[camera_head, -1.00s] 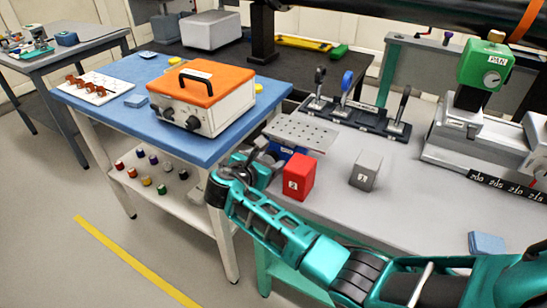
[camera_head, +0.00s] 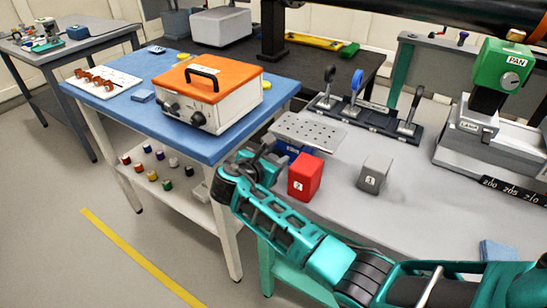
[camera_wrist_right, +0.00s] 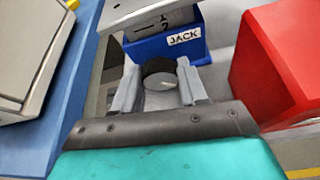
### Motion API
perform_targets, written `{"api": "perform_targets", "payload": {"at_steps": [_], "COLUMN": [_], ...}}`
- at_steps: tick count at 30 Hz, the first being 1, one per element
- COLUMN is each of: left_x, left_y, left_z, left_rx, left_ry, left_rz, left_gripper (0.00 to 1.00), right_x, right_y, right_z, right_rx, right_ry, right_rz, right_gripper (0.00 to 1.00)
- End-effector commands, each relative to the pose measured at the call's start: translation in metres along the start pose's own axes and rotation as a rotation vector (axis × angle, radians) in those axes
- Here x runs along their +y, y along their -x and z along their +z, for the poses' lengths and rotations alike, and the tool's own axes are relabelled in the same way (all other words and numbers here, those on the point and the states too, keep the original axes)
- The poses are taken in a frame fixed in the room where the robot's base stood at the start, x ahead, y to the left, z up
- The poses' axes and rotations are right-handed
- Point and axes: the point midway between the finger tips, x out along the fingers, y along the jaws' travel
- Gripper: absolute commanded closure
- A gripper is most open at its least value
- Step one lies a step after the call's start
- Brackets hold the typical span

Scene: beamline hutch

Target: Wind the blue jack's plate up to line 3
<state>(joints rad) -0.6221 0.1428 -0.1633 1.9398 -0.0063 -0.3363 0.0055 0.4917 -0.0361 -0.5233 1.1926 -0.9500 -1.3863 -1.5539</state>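The blue jack (camera_head: 283,151) stands at the left edge of the grey bench, its perforated grey plate (camera_head: 308,131) on top. In the right wrist view the jack's blue body (camera_wrist_right: 150,50) bears a JACK label. A scale above it shows marks that look like 1 and 2; its upper part is hidden by the plate. My left gripper is not in view.
A red block (camera_head: 305,177) stands close beside the jack, and a grey block (camera_head: 374,174) farther right. A lever panel (camera_head: 366,113) is behind. An orange-topped box (camera_head: 208,90) sits on the blue table (camera_head: 130,108) at left. The bench front has free room.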

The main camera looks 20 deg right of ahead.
Motion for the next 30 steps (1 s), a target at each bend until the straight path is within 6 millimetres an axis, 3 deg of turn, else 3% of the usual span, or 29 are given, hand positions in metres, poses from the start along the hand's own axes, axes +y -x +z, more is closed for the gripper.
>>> {"api": "perform_targets", "payload": {"at_steps": [8, 26, 27, 30], "left_x": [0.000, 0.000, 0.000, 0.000], "left_y": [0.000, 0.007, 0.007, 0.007], "left_z": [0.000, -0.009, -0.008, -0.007], "left_rx": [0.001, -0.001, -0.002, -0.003], "left_ry": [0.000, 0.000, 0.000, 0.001], "left_rz": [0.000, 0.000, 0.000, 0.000], "left_gripper": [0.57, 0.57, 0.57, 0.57], "right_x": [0.000, -0.001, -0.001, -0.001], "right_y": [0.000, -0.001, -0.001, -0.001], "right_z": [0.000, 0.000, 0.001, 0.001], "right_rx": [0.000, -0.001, -0.001, -0.001], "right_ry": [0.000, -0.117, -0.117, -0.117], "right_rz": [0.000, 0.047, 0.047, 0.047], "right_gripper": [0.87, 0.88, 0.57, 0.47]}}
